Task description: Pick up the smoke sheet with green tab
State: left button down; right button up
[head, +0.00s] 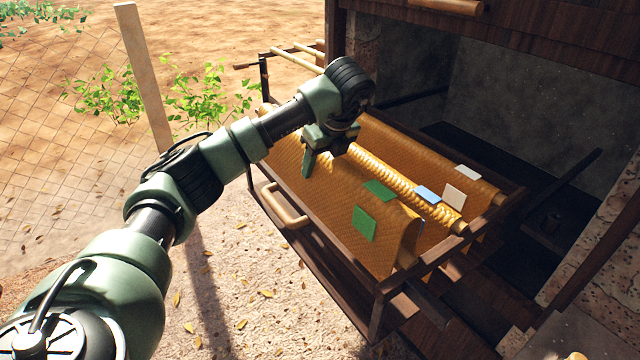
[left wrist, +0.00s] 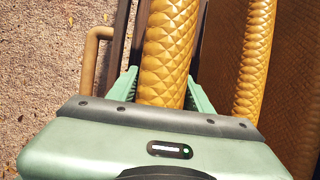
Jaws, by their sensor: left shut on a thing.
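The smoke sheet with green tabs (head: 335,200) is amber, quilted and draped over a rod at the near side of the rack. Two green tabs (head: 364,223) show near its right end, one on the front face and one on top. My left gripper (head: 325,158) is over the far left part of this sheet, pointing down. In the left wrist view its fingers (left wrist: 162,92) straddle the rolled top of the amber sheet (left wrist: 170,45), shut on it. The fingertips' lower ends are partly hidden. My right gripper is not in view.
More amber sheets hang close behind: one with a blue tab (head: 428,195), others with pale tabs (head: 468,172). A wooden rack (head: 375,290) with a handle (head: 283,206) holds them, in front of a dark smokehouse opening (head: 500,90). A wire fence and post (head: 145,80) stand left.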

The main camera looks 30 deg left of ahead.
pick_arm(q)
notch_tip(320, 180, up, 12)
jog(key=shift+f+p, duration=0.1)
jog(key=shift+p, duration=0.65)
jog(key=shift+r+p, duration=0.45)
jog(key=shift+r, duration=0.25)
notch_tip(320, 180, up, 3)
jog(key=p, duration=0.3)
jog(key=shift+r, duration=0.2)
